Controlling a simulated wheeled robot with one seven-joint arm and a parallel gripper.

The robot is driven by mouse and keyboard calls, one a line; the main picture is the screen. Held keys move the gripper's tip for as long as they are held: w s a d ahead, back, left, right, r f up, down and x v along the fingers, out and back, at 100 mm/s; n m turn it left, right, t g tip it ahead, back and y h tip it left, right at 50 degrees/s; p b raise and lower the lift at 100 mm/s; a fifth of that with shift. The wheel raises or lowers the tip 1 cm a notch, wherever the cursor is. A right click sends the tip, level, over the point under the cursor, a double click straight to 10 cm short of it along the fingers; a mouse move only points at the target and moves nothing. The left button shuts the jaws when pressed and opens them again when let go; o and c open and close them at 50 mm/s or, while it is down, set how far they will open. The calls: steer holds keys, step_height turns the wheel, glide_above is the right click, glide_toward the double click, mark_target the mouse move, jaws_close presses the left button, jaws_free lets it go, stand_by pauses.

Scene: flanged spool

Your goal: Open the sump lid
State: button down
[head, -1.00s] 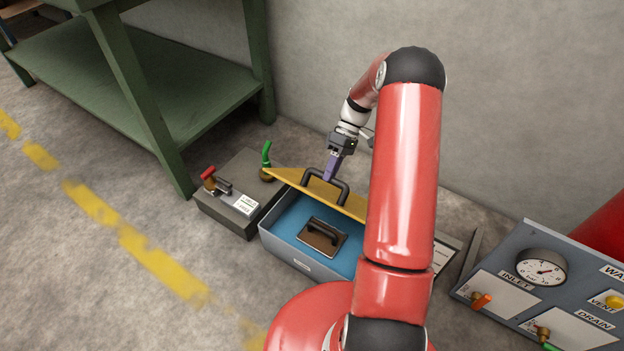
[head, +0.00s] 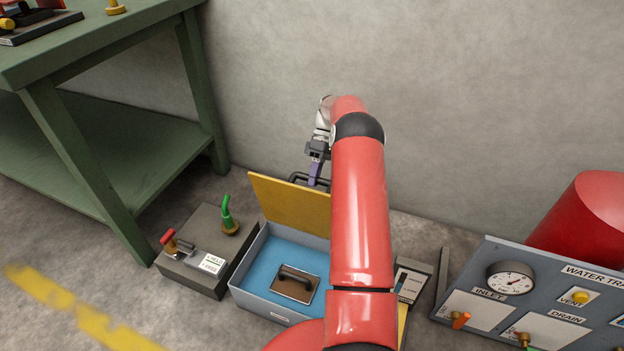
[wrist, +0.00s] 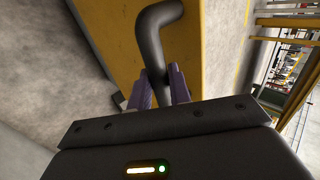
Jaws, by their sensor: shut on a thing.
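The sump lid (head: 290,205) is a yellow panel, tilted up steeply at the back edge of the grey sump box (head: 262,306). Blue shows inside the open box. My gripper (head: 315,178) is behind the lid's upper edge, shut on the lid's dark bar handle (head: 298,177). In the wrist view the purple fingers (wrist: 160,90) close around the handle (wrist: 152,45), with the yellow lid (wrist: 105,35) behind it. My arm hides the right part of the lid and box. A brown plate with a dark handle (head: 295,284) sits inside the box.
A grey block (head: 190,272) with a red-handled valve (head: 172,241) and a green-handled valve (head: 228,215) stands left of the box. A green workbench (head: 60,105) is at the left. A gauge panel (head: 480,300) and red tank (head: 590,225) are at the right. The wall rises close behind.

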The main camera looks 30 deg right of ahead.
steer(key=shift+s+f, duration=0.2)
steer(key=shift+f, duration=0.4)
steer(key=c, duration=1.4)
jaws_free()
steer(key=shift+w+d, duration=0.1)
steer(key=shift+o, duration=0.5)
steer(key=shift+r, duration=0.1)
steer(key=shift+w+r, duration=0.1)
steer(key=shift+r, duration=0.05)
steer(key=p+v, duration=0.4)
steer(key=v, duration=0.3)
steer(key=shift+d, duration=0.1)
